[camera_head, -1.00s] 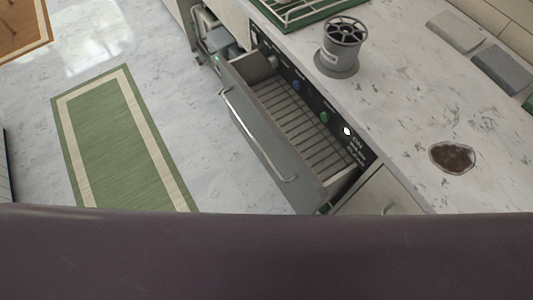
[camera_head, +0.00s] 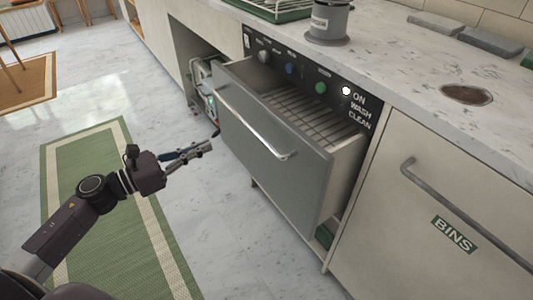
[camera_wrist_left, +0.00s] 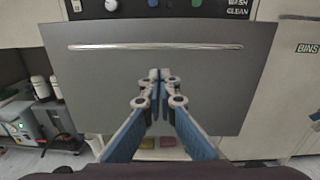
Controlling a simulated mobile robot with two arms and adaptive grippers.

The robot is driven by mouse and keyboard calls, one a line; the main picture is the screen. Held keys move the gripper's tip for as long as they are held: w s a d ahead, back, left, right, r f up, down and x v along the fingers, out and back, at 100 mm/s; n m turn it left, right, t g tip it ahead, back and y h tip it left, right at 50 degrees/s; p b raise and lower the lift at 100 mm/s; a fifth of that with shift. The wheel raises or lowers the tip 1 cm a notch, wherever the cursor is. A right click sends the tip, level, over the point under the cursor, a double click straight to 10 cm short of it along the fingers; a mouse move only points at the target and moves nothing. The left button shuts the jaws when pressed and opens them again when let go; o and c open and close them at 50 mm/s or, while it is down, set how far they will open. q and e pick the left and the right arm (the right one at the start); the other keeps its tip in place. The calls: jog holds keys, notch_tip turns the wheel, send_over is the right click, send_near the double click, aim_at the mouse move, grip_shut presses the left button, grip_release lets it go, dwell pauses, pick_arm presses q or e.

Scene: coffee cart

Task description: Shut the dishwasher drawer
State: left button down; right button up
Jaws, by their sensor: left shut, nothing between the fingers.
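The dishwasher drawer (camera_head: 262,142) is grey, with a long silver bar handle (camera_head: 250,122) across its front. It stands pulled out from under the counter, and its wire rack (camera_head: 315,118) shows inside. My left gripper (camera_head: 208,146) is shut and empty in front of the drawer, to the left of its face in the head view. In the left wrist view the shut fingertips (camera_wrist_left: 159,74) point at the drawer front (camera_wrist_left: 225,90), below the handle (camera_wrist_left: 155,46). I cannot tell whether they touch it. My right gripper is in neither view.
A cabinet marked BINS (camera_head: 453,235) stands right of the drawer. The marble counter (camera_head: 400,60) above holds a grey cylinder (camera_head: 327,22). An open bay (camera_head: 190,45) with equipment lies left of the drawer. A green rug (camera_head: 85,200) covers the floor in front.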

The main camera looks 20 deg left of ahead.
pick_arm(q)
jog(key=m, duration=0.1)
send_near(260, 125)
jog(key=x, duration=0.5)
jog(key=shift+w+d+r, duration=0.15)
jog(key=shift+w+d, duration=0.05)
jog(key=shift+w, duration=0.1)
jog(key=shift+w+d, duration=0.45)
jog(key=shift+w, duration=0.05)
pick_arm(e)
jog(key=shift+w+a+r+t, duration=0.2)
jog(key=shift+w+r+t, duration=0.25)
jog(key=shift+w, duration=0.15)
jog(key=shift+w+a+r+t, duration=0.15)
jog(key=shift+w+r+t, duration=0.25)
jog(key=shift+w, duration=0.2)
